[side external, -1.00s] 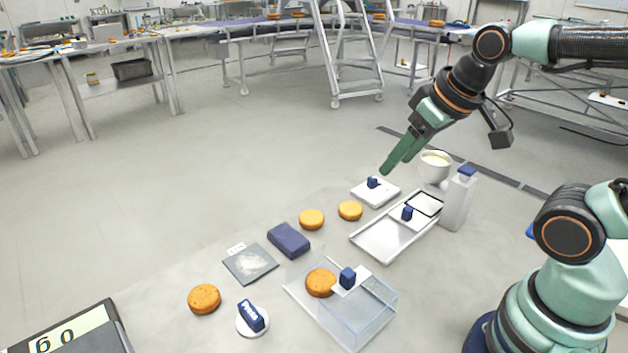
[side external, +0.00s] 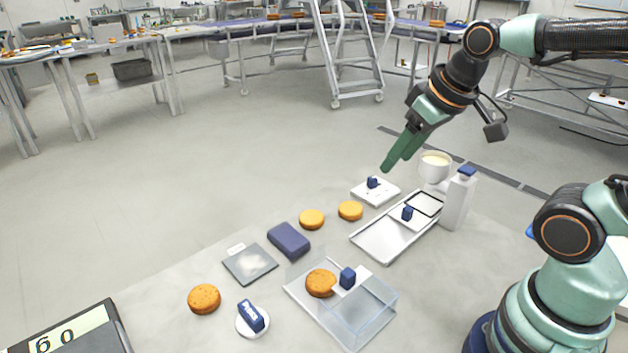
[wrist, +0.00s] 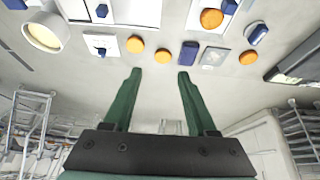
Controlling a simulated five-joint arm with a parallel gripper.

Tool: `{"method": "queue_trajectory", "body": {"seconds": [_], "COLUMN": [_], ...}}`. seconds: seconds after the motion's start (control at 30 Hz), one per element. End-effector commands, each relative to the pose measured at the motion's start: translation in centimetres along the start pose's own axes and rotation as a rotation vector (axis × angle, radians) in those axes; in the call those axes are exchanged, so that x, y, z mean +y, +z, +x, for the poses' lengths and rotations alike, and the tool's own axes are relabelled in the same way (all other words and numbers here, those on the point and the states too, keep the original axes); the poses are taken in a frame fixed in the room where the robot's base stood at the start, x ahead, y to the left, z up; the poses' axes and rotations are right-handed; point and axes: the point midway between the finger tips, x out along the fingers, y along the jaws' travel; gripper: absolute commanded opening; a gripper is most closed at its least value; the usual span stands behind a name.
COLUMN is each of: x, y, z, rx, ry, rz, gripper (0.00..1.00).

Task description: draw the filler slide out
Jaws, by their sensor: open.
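My gripper (side external: 388,167) is open and empty, in the air above and behind the work area; its two green fingers stand apart in the wrist view (wrist: 160,73). A white slide plate with a blue knob (side external: 407,213) lies across the metal tray (side external: 378,246), right of and below the gripper. Another white plate with a blue knob (side external: 375,193) lies closer below the fingers. A third knob (side external: 347,278) sits on a white plate at the clear box (side external: 368,318). I cannot tell for certain which knobbed piece is the filler slide.
A cream-filled bowl (side external: 435,166) and a white bottle (side external: 458,200) stand at the right. Several orange rounds (side external: 312,219), a dark blue block (side external: 289,240), a grey sheet (side external: 250,264) and a press knob (side external: 252,318) lie leftward.

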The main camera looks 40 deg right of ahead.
Motion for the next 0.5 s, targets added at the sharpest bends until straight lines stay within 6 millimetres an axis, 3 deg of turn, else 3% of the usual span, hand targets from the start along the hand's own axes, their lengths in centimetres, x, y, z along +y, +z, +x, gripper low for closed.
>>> {"method": "queue_trajectory", "body": {"seconds": [0.3,0.5], "x": [6.5,11.3], "y": [-1.8,-1.5], "z": [4.6,8.4], "rx": [-0.218,-0.348], "ry": [0.038,0.022], "rz": [-0.002,-0.001], "gripper": [0.57,0.57]}}
